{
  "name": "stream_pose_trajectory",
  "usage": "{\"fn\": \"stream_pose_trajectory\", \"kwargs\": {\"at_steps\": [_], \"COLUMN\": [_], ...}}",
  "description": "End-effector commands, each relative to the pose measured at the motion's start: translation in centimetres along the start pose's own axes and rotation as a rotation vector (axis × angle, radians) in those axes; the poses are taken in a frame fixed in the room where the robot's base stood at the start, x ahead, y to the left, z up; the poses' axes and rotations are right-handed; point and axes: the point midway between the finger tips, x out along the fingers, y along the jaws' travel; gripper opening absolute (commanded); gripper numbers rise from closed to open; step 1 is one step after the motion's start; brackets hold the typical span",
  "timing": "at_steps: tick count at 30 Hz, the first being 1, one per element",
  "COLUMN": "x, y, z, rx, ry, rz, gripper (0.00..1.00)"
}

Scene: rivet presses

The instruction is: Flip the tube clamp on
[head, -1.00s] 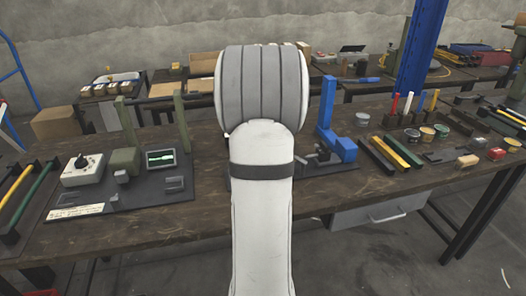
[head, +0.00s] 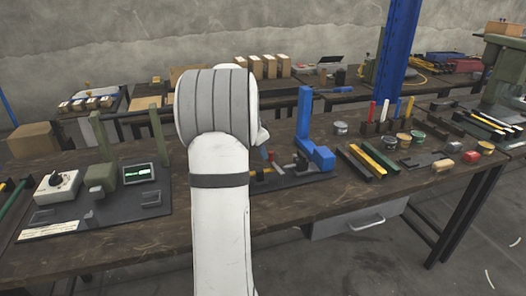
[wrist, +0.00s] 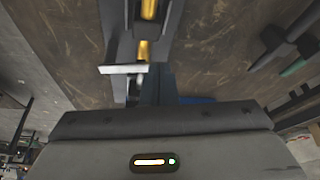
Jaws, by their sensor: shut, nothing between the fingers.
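The blue press-like fixture (head: 305,122) stands on a dark base plate (head: 292,178) on the workbench, just right of my arm. Small dark parts sit on the plate, with a bit of yellow at its left end. I cannot tell for sure which part is the tube clamp. In the wrist view, my gripper (wrist: 158,78) has its dark fingers together, with nothing between them. A pale metal bar (wrist: 123,69) lies just left of the fingertips, and brass-coloured tube pieces (wrist: 145,48) show beyond it. Whether the fingers touch the bar is unclear. My arm hides the gripper in the head view.
Left of my arm, a dark board carries a white dial box (head: 57,187) and a small green screen (head: 139,174). Right of the fixture are yellow and dark bars (head: 367,160) and several small tins (head: 403,138).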

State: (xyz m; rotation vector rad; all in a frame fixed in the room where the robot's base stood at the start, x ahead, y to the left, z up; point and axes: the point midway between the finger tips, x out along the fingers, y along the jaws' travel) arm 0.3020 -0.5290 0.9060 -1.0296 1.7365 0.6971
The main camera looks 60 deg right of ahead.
Motion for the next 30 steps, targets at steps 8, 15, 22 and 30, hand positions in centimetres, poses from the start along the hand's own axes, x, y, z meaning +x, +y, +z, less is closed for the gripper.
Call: {"fn": "stream_pose_trajectory", "kwargs": {"at_steps": [8, 15, 22, 30], "x": [0.0, -0.9, -7.0, -10.7], "y": [0.1, 0.3, 0.1, 0.1], "z": [0.2, 3.5, 3.1, 3.2], "rx": [0.002, 0.000, 0.003, 0.003], "ry": [0.000, 0.001, 0.002, 0.001], "rz": [0.001, -0.001, -0.002, 0.000], "gripper": [0.00, 0.00, 0.00, 0.00]}}
